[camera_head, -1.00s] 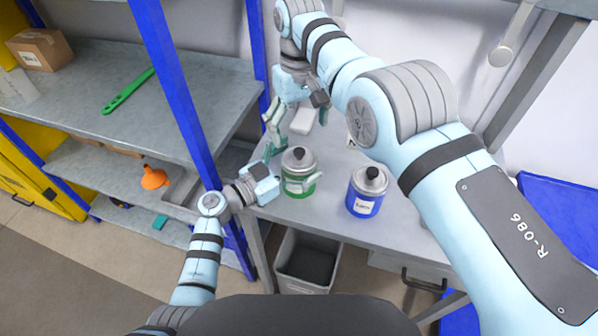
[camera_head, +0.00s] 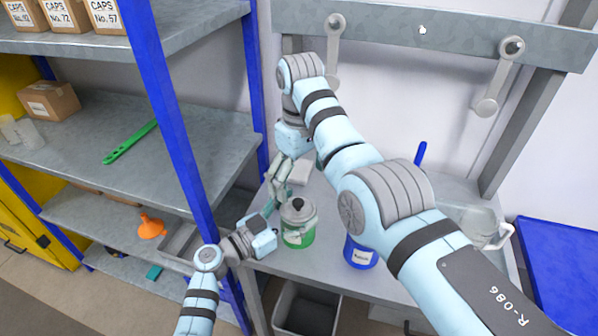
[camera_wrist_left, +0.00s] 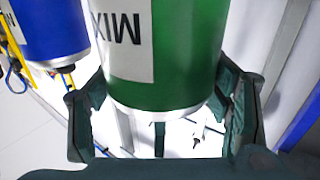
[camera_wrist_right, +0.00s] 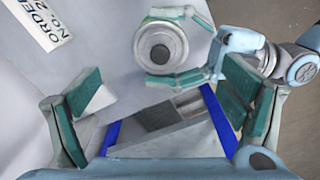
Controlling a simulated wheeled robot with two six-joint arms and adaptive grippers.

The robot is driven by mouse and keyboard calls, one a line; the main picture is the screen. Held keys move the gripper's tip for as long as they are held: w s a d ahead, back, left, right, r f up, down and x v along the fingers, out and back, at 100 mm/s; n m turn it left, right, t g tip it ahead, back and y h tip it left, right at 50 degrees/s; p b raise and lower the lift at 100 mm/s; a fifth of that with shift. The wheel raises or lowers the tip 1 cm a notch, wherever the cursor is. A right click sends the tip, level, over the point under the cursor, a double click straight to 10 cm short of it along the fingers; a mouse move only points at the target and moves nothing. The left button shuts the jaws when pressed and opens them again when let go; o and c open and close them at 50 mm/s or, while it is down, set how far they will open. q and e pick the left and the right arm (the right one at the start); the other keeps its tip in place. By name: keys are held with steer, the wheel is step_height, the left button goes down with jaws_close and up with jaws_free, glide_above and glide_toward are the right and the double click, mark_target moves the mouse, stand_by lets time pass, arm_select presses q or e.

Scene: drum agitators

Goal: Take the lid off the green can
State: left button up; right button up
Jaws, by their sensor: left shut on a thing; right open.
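The green can (camera_head: 299,237) stands upright near the table's front left edge. A grey lid with a dark knob (camera_head: 297,204) sits on top of it. My left gripper (camera_wrist_left: 158,102) is shut on the can's body; the left wrist view shows the can (camera_wrist_left: 178,55) between its fingers, with a "MIX" label. My right gripper (camera_head: 280,177) is open and empty, above and behind the can in the head view. In the right wrist view the lid (camera_wrist_right: 160,46) lies beyond the open fingers (camera_wrist_right: 165,100), apart from them.
A blue can (camera_head: 360,251) stands to the right, its top hidden behind my right arm. A clear jug (camera_head: 480,232) is farther right. A grey bin (camera_head: 308,305) is below the table's front edge. A blue shelf post (camera_head: 178,110) stands close on the left.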

mark_target(300, 203)
arm_select(q)
steer(key=shift+s+f, duration=0.15)
steer(key=shift+f, duration=0.25)
arm_select(e)
step_height(300, 203, down, 9)
steer(key=shift+r, duration=0.2)
steer(key=c, duration=1.4)
steer(key=shift+r, duration=1.15)
step_height(300, 203, up, 4)
steer(key=shift+r, duration=0.1)
arm_select(q)
steer(key=o, duration=1.5)
steer(key=shift+o, duration=1.4)
arm_select(e)
steer(key=shift+w+f, duration=0.1)
steer(key=shift+f, duration=0.1)
arm_select(q)
steer(key=shift+w+r, duration=0.1)
steer(key=shift+w, duration=0.1)
